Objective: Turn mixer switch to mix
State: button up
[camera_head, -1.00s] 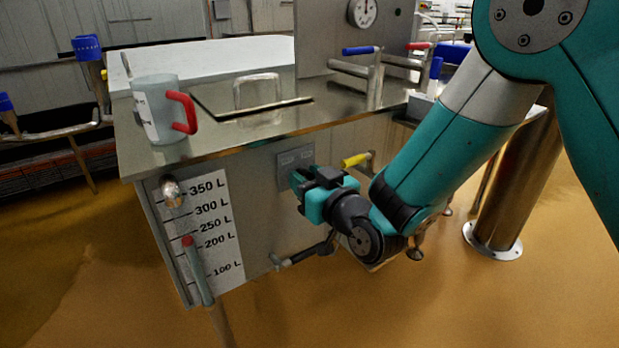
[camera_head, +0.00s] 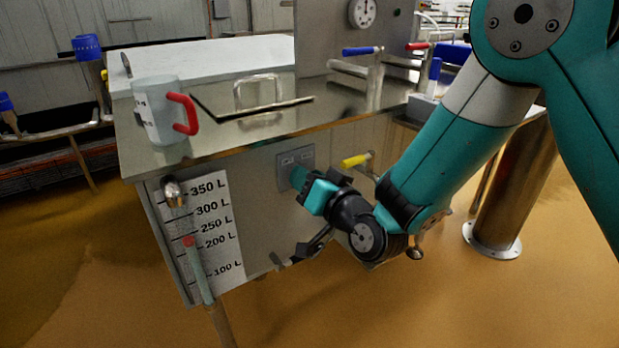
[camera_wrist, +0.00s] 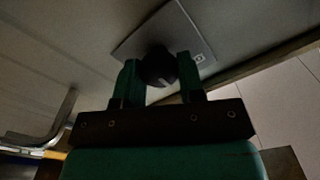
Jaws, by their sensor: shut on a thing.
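The mixer switch is a dark round knob (camera_wrist: 158,68) on a grey plate (camera_wrist: 185,32) in the wrist view. The same plate (camera_head: 290,160) shows on the front wall of the vat in the head view, where the knob is hidden by my gripper. My gripper (camera_head: 300,178) reaches the plate from the right. In the wrist view its two green fingers (camera_wrist: 158,78) stand on either side of the knob and are shut on it. A light pointer mark shows on the knob. A small symbol is visible on the plate right of the knob.
The steel vat (camera_head: 240,225) carries a volume scale (camera_head: 212,235) on its front left. A jug with a red handle (camera_head: 160,110) stands on top. A yellow-handled valve (camera_head: 356,160) sticks out just right of my gripper. A steel pillar (camera_head: 505,200) stands at the right.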

jog(key=m, duration=0.5)
jog(key=shift+d+f+m, duration=0.1)
jog(key=shift+m, duration=0.3)
dwell(0.4)
jog(key=o, duration=0.9)
